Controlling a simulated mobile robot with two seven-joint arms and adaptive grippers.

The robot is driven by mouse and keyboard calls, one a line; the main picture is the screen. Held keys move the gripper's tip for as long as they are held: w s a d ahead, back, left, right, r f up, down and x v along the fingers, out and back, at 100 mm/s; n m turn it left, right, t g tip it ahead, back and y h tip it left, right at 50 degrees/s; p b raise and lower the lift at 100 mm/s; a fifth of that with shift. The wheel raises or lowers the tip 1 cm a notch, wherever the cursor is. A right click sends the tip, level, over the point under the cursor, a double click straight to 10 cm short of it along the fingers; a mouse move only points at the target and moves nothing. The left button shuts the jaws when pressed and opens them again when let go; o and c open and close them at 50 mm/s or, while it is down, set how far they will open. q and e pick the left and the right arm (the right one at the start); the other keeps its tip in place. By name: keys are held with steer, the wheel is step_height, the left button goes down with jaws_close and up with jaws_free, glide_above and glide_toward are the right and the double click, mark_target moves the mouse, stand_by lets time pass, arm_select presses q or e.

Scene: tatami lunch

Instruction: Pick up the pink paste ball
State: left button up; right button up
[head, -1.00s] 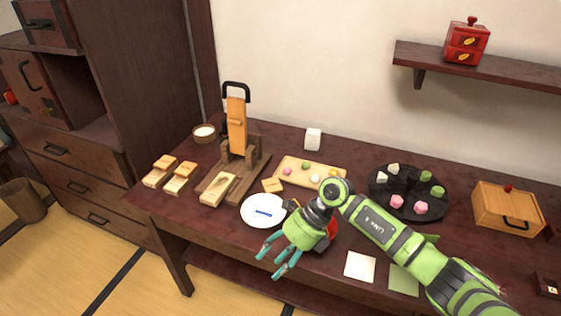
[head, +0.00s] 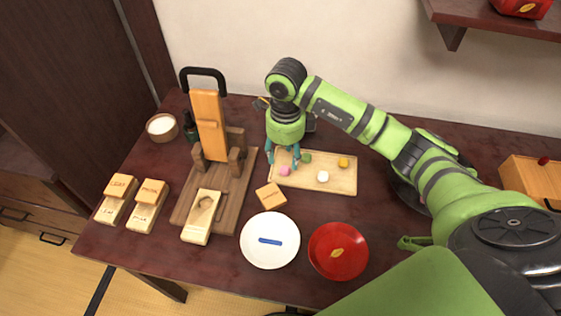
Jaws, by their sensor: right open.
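The pink paste ball (head: 285,170) lies at the left end of a light wooden tray (head: 335,187). A green ball (head: 306,158), a white ball (head: 323,176) and a yellow ball (head: 343,162) lie on the same tray. My right gripper (head: 283,160) points down over the tray's left end. Its teal fingers are open, close around or just above the pink ball. I cannot tell whether they touch it. My left gripper is not in view.
A white plate (head: 270,258) with a blue stick and a red plate (head: 338,250) stand in front of the tray. A small wooden block (head: 270,196) lies between. A wooden press (head: 212,135) stands left. My right arm hides part of a dark round tray.

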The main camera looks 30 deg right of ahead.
mark_target(286, 170)
steer(key=f, duration=0.2)
steer(key=f+p, duration=0.1)
steer(key=f, duration=0.2)
steer(key=shift+s+d+f, duration=0.1)
steer(key=shift+d+f, duration=0.1)
steer(key=shift+c, duration=0.4)
steer(key=c, duration=0.7)
